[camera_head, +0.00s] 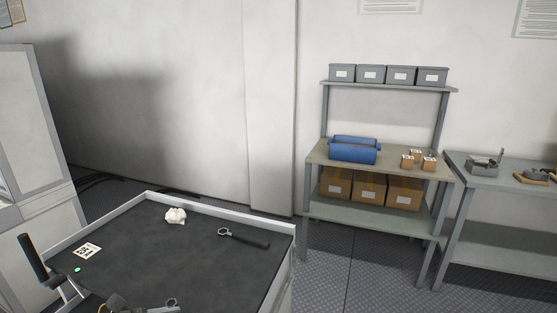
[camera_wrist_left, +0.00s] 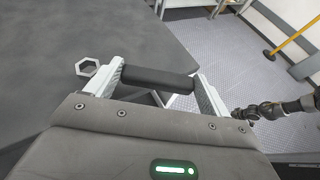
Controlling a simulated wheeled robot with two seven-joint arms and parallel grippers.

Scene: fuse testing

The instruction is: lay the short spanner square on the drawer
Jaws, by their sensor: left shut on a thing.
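In the left wrist view my left gripper (camera_wrist_left: 160,68) has its pale fingers around a dark rounded bar, shut on what looks like the short spanner. A grey hexagonal ring (camera_wrist_left: 87,67) shows just left of the left finger. The join between ring and bar is hidden. In the head view a small ring (camera_head: 172,302) shows at the bottom edge, largely cut off. Another spanner (camera_head: 247,238), with a ring head and black handle, lies on the dark drawer top (camera_head: 190,265). A dark jointed part at the right of the wrist view may be my right gripper (camera_wrist_left: 265,109); its jaws are unclear.
A crumpled white item (camera_head: 175,215) and a marked card (camera_head: 87,250) lie on the dark surface, which has a pale raised rim (camera_head: 225,212). A black handle (camera_head: 33,258) stands at left. Shelves (camera_head: 330,148) stand beyond. The middle of the surface is clear.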

